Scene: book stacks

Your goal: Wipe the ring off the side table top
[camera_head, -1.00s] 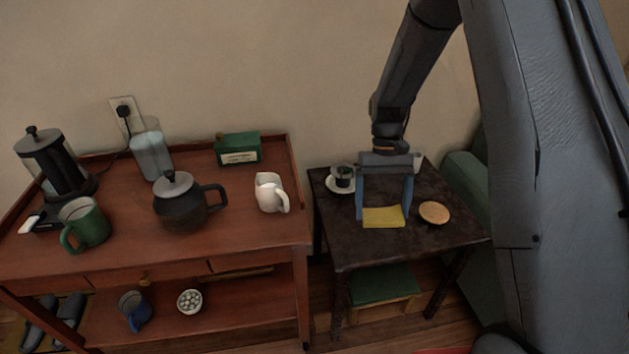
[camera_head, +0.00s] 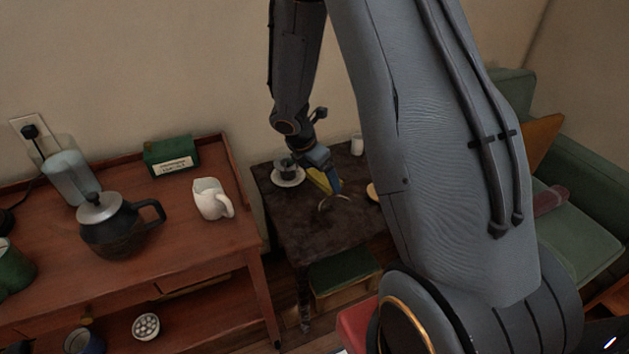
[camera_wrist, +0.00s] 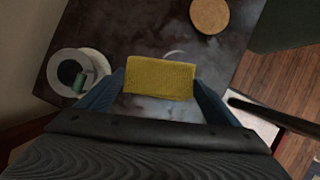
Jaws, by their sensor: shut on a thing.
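The dark side table (camera_head: 305,232) stands right of the red-brown cart, and its top shows worn, cloudy patches. A pale ring (camera_head: 334,198) shows in part on the top, beside my gripper. In the wrist view a pale arc of the ring (camera_wrist: 173,53) shows just beyond the sponge. My gripper (camera_head: 328,183) is shut on a yellow sponge (camera_wrist: 160,77), which also shows edge-on in the head view (camera_head: 319,180). The sponge is over the table top; I cannot tell whether it touches.
A round wooden coaster (camera_wrist: 209,15) lies on the far side, and a small white cup (camera_head: 357,145) stands at the back. The cart (camera_head: 190,240) holds a kettle (camera_head: 113,225) and a white jug (camera_head: 211,199). The table's front is clear.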

